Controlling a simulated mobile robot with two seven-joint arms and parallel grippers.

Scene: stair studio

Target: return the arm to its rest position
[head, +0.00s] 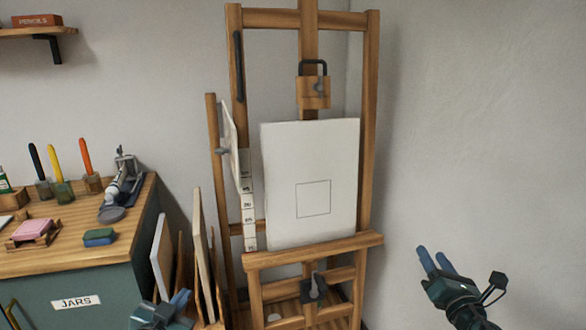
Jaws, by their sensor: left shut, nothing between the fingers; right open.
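My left gripper (180,300) is low in the head view, in front of the leaning boards and right of the cabinet. It is shut and empty, its fingers pointing up and right. My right gripper (432,260) is at the lower right, in front of the bare wall. It is open and empty, its blue fingers pointing up and left. Both grippers are apart from the wooden easel (372,150), which stands between them. A white canvas (310,160) with a thin drawn square rests upright on the easel's ledge (330,249).
A wooden-topped cabinet (60,262) labelled JARS stands at the left, holding pens in holders, a blue-green block (99,237) and a clamp-like tool (123,178). Boards (203,250) lean beside it. A shelf with a pencils box (37,20) is upper left. Room is free right of the easel.

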